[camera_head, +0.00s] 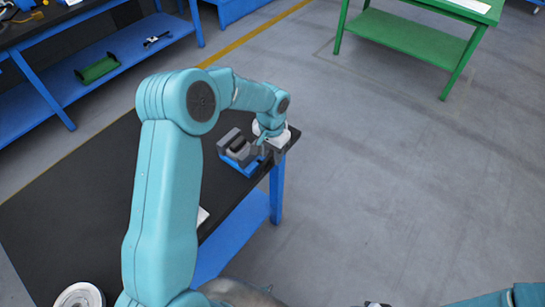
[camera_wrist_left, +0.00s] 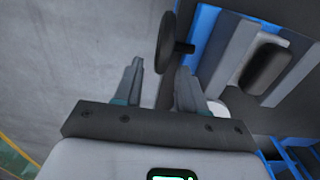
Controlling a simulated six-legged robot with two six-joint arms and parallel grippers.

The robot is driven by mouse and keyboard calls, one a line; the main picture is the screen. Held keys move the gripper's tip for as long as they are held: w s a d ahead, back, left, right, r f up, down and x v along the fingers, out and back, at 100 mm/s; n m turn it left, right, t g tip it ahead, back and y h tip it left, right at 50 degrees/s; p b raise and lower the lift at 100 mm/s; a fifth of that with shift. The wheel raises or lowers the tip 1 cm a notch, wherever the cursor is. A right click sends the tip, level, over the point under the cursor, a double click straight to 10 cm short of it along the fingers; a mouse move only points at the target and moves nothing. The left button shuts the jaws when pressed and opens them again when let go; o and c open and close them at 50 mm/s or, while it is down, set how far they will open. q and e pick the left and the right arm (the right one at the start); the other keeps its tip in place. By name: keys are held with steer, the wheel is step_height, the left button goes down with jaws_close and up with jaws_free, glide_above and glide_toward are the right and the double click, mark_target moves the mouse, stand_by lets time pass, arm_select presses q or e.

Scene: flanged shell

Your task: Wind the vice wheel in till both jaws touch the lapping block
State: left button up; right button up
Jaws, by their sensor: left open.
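The vice (camera_head: 238,157) sits near the far right corner of the black bench, with a blue base and grey jaws. In the left wrist view its grey jaws (camera_wrist_left: 234,50) stand on either side of a dark, rounded lapping block (camera_wrist_left: 266,68); I cannot tell whether they touch it. The vice wheel (camera_wrist_left: 166,42) is a dark disc seen nearly edge-on, on a short shaft. My left gripper (camera_wrist_left: 160,68) is open and empty, with the wheel just beyond and between its fingertips. In the head view this gripper (camera_head: 262,141) is beside the vice, and the wheel is hidden.
The black bench top (camera_head: 60,215) runs toward me, with a pale round object (camera_head: 79,296) near its front. A blue-framed bench (camera_head: 60,75) stands at the left and a green table (camera_head: 415,30) at the back. Grey floor (camera_head: 400,170) is clear to the right.

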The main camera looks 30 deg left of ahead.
mark_target(272, 159)
arm_select(q)
steer(key=f, duration=0.3)
steer(key=shift+w+f, duration=0.2)
steer(key=shift+w, duration=0.05)
steer(key=shift+s+r, duration=0.15)
steer(key=shift+s, duration=0.1)
steer(key=shift+w, duration=0.1)
jaws_close()
